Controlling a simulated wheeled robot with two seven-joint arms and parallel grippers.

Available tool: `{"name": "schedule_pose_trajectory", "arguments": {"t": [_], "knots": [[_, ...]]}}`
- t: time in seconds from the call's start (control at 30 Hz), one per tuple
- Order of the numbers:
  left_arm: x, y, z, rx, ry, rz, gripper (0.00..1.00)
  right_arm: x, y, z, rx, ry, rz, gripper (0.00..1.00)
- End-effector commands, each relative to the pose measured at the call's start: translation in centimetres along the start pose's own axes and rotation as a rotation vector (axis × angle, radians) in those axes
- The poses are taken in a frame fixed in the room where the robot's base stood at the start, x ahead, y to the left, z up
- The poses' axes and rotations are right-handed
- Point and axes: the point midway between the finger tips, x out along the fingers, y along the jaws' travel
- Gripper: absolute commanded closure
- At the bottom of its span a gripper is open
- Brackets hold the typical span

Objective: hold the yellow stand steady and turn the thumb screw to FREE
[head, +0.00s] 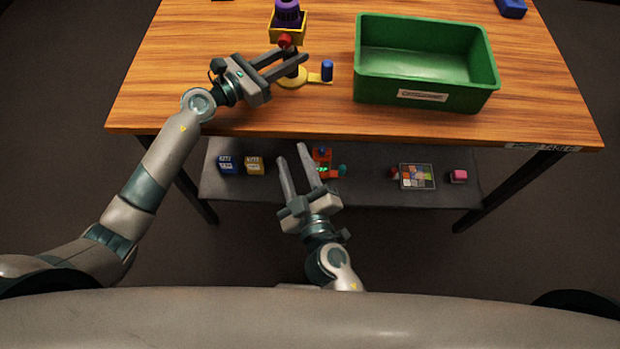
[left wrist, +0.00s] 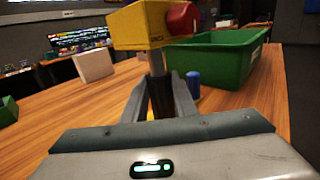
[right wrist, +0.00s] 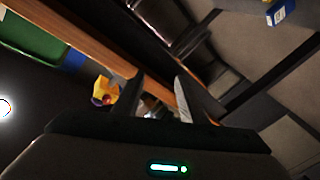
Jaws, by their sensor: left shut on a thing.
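The yellow stand has a round yellow base (head: 291,82), a dark post and a yellow head (head: 273,27) holding a purple ball (head: 287,10). It stands upright near the table's front left. The red thumb screw (head: 285,40) is on the head's near side; it also shows in the left wrist view (left wrist: 181,18), where the head (left wrist: 140,27) fills the top. Lettering there is too small to read surely. My left gripper (head: 294,58) is shut on the post below the head. My right gripper (head: 291,153) is open and empty, in front of the table edge, away from the screw.
A green bin (head: 423,85) stands right of the stand on the wooden table (head: 210,70). A blue peg (head: 327,70) stands on the base's yellow arm. The lower shelf (head: 375,192) holds small boxes and a colour grid (head: 417,177). The table's left part is clear.

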Motion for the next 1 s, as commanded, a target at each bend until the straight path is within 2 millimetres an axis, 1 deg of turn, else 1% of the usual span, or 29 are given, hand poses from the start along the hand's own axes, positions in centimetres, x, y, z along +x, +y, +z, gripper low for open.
{"name": "schedule_pose_trajectory", "arguments": {"t": [0.03, 0.3, 0.5, 0.7, 1.0], "knots": [[0.0, 0.0, 0.0, 0.0, 0.001, 0.0, 0.96, -0.1, -0.3, 0.8, 0.007, -0.016, -0.007, 0.62], [0.0, 0.0, 0.0, 0.0, 0.0, 0.0, 0.96, -0.5, -1.4, 5.0, 0.047, -0.1, -0.039, 0.62], [0.0, 0.0, 0.0, 0.0, 0.0, 0.0, 0.96, -0.8, -1.9, 7.5, 0.067, -0.151, -0.052, 0.62], [0.0, 0.0, 0.0, 0.0, 0.0, 0.0, 0.96, -1.0, -2.2, 8.6, 0.077, -0.175, -0.059, 0.62], [0.0, 0.0, 0.0, 0.0, 0.0, 0.0, 0.96, -1.0, -2.2, 8.8, 0.078, -0.179, -0.06, 0.62]]}}
